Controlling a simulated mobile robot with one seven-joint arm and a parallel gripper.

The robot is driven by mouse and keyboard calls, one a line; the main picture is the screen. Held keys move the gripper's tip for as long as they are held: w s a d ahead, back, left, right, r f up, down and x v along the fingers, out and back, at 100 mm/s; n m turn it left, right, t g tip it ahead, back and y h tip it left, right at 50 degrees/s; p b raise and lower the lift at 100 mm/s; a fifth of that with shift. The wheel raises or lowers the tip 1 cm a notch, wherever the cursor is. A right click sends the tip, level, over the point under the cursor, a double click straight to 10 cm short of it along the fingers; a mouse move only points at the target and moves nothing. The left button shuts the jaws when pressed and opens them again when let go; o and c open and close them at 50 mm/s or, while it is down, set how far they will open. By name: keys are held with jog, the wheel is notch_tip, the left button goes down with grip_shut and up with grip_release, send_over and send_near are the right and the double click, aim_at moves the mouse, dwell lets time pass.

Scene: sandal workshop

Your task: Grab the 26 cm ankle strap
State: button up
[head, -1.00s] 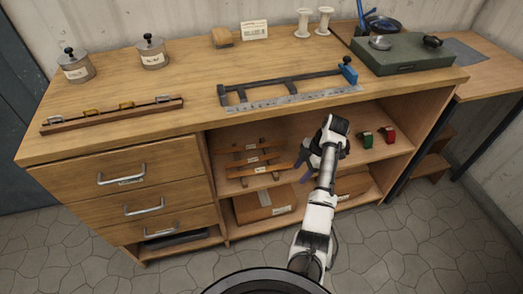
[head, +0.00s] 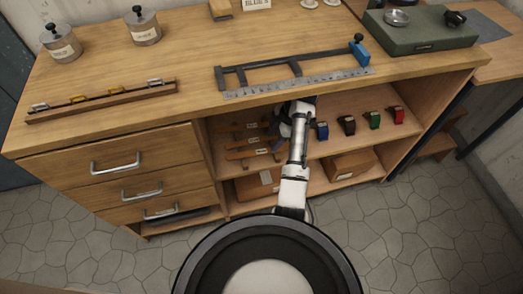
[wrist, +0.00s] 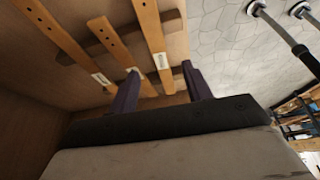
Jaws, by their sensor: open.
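Several tan leather straps with white labels lie across dark rails on the open shelf under the bench; one shows in the head view (head: 250,153). The label lengths are too small to read, so I cannot tell which is the 26 cm ankle strap. In the wrist view my gripper (wrist: 160,68) is open, with its two dark fingers apart. The rightmost strap (wrist: 150,28) runs between the fingertips, and the strap beside it (wrist: 105,35) meets the left fingertip in the picture. Contact cannot be told. In the head view my arm partly hides the straps' right ends.
The benchtop (head: 190,75) overhangs the shelf. To the right of my arm stand blue (head: 322,131), brown (head: 347,125), green (head: 374,120) and red (head: 397,115) small items. Cardboard boxes (head: 348,163) sit on the lower shelf. Drawers (head: 125,165) close off the left.

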aim_at(261, 151)
jog(key=shift+s+a, duration=0.15)
jog(key=shift+a, duration=0.5)
jog(key=shift+b+x, duration=0.7)
jog(key=shift+x, duration=1.8)
jog(key=c, duration=1.1)
jog(key=shift+o, duration=0.2)
